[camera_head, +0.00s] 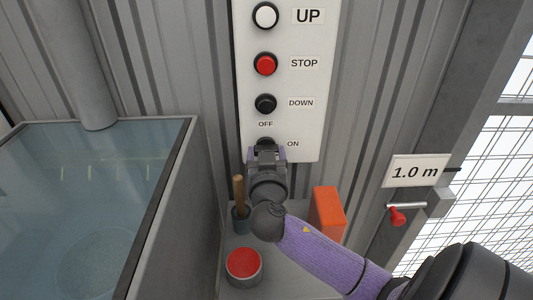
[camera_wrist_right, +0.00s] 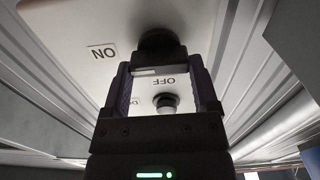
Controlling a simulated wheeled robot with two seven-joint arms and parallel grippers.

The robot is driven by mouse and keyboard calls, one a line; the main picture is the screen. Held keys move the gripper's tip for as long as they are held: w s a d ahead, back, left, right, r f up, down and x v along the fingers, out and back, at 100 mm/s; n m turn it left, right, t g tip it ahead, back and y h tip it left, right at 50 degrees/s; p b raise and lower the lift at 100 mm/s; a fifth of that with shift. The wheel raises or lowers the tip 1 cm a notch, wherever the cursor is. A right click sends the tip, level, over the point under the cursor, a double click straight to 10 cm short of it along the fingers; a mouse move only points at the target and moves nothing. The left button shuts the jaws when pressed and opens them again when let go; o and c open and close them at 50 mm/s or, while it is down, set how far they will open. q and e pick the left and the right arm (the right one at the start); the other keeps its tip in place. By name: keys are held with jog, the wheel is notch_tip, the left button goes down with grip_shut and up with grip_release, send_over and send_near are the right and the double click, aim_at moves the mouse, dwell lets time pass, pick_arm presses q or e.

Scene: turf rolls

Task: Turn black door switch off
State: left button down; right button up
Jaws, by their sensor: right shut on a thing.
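The black door switch (camera_head: 265,142) sits low on the white control panel (camera_head: 298,75), between the OFF and ON labels. My right gripper (camera_head: 266,153) is at the switch and hides most of it in the head view. In the right wrist view the dark round switch (camera_wrist_right: 160,43) lies just past the fingertips of my right gripper (camera_wrist_right: 160,72), which is shut on its handle. The ON label is to the left of it there and the OFF label is seen between the fingers. Which way the handle points is hard to tell. My left gripper is out of view.
Above the switch are white UP (camera_head: 265,15), red STOP (camera_head: 265,64) and black DOWN (camera_head: 265,103) buttons. Below stand a red button (camera_head: 244,264), a wooden-handled tool (camera_head: 239,190) and an orange block (camera_head: 328,213). A glass-topped box (camera_head: 110,200) is left; a red-handled lever (camera_head: 398,215) is right.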

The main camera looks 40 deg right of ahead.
jog(key=shift+w+a+f+n+p, duration=0.1)
jog(key=shift+n+p, duration=1.4)
jog(key=shift+n, duration=2.85)
jog(key=shift+a+f+n+p, duration=0.1)
jog(key=shift+n+p, duration=1.35)
jog(key=shift+n, duration=3.2)
